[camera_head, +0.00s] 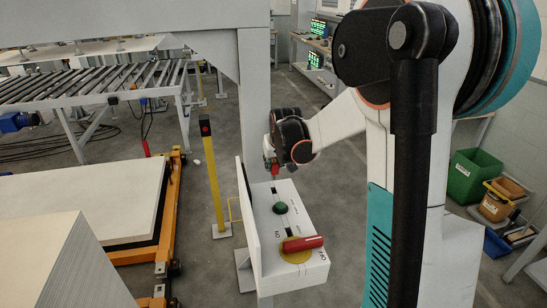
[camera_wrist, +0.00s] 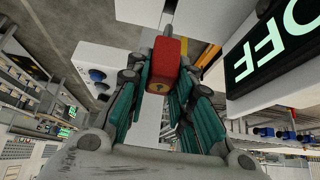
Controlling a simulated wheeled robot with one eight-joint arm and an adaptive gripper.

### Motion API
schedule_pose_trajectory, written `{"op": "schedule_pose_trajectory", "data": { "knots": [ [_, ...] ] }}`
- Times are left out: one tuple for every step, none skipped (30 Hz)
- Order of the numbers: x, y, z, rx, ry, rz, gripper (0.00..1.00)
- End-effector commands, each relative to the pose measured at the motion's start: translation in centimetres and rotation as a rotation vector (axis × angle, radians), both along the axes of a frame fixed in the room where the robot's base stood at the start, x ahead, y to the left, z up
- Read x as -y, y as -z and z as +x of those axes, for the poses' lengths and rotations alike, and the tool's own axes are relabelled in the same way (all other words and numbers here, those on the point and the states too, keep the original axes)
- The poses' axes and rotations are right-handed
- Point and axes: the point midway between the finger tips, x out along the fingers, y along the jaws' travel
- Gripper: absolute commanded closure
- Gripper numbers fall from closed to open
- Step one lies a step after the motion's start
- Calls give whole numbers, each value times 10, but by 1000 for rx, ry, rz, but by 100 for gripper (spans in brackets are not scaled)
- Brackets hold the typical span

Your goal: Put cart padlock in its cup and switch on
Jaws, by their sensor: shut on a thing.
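My gripper (camera_wrist: 164,85) is shut on a red padlock (camera_wrist: 162,72), whose keyhole end faces the wrist camera between the teal fingers. In the head view my gripper (camera_head: 272,158) is above the far end of a white switch box, with a small red part of the padlock (camera_head: 275,171) showing below it. The white box (camera_head: 312,262) carries a red rotary handle (camera_head: 303,243) on a yellow disc (camera_head: 296,256), and a round green part (camera_head: 280,208). A dark sign reading OFF (camera_wrist: 268,45) shows in the wrist view. I cannot make out the cup.
A white upright panel (camera_head: 246,220) stands along the box's left side, beside a grey gantry post (camera_head: 255,100). A yellow post (camera_head: 212,175) and an orange-framed cart (camera_head: 174,200) stand left. Open floor lies between.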

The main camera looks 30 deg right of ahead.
Motion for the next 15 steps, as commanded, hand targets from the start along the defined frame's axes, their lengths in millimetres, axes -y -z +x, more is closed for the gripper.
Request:
{"op": "schedule_pose_trajectory", "data": {
  "knots": [
    [0,1,0,0,0,0,100],
    [0,1,0,0,0,0,100],
    [0,1,0,0,0,0,100],
    [0,1,0,0,0,0,100],
    [0,1,0,0,0,0,100],
    [0,1,0,0,0,0,100],
    [0,1,0,0,0,0,100],
    [0,1,0,0,0,0,100],
    [0,1,0,0,0,0,100],
    [0,1,0,0,0,0,100],
    [0,1,0,0,0,0,100],
    [0,1,0,0,0,0,100],
    [0,3,0,0,0,0,100],
    [0,4,0,0,0,0,100],
    [0,6,0,0,0,0,100]
  ]
}}
